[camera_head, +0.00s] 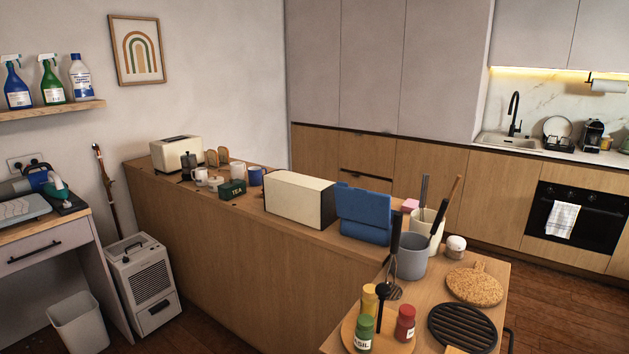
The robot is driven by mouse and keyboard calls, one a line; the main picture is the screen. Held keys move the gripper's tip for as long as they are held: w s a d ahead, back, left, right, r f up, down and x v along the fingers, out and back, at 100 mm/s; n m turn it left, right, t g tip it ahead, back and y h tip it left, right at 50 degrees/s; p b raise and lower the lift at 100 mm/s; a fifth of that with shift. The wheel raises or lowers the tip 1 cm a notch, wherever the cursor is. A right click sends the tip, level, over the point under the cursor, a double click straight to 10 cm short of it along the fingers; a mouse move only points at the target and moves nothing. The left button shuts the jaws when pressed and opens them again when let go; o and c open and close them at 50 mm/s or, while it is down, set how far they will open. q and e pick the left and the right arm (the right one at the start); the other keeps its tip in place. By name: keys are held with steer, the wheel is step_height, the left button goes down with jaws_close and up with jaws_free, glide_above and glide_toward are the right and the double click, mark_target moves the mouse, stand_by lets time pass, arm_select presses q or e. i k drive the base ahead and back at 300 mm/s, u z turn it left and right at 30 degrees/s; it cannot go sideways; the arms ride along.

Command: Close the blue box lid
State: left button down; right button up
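The blue box (364,229) stands on the wooden counter (228,238), right of a cream and black box-shaped bread bin. Its blue lid (364,203) appears raised, with its broad face towards me above the box body. The inside of the box cannot be seen. Neither of my grippers is in view.
The bread bin (296,199) stands close on the left of the blue box. A grey utensil pot (411,258) and a white utensil pot (424,230) stand on the right. Spice jars stand on a round wooden tray (355,337) nearer me. A toaster (177,152) is farther left.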

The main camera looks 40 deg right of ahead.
mark_target(367, 206)
steer(key=i, duration=1.35)
steer(key=z, duration=2.35)
steer(key=i, duration=0.25)
steer(key=z, duration=0.25)
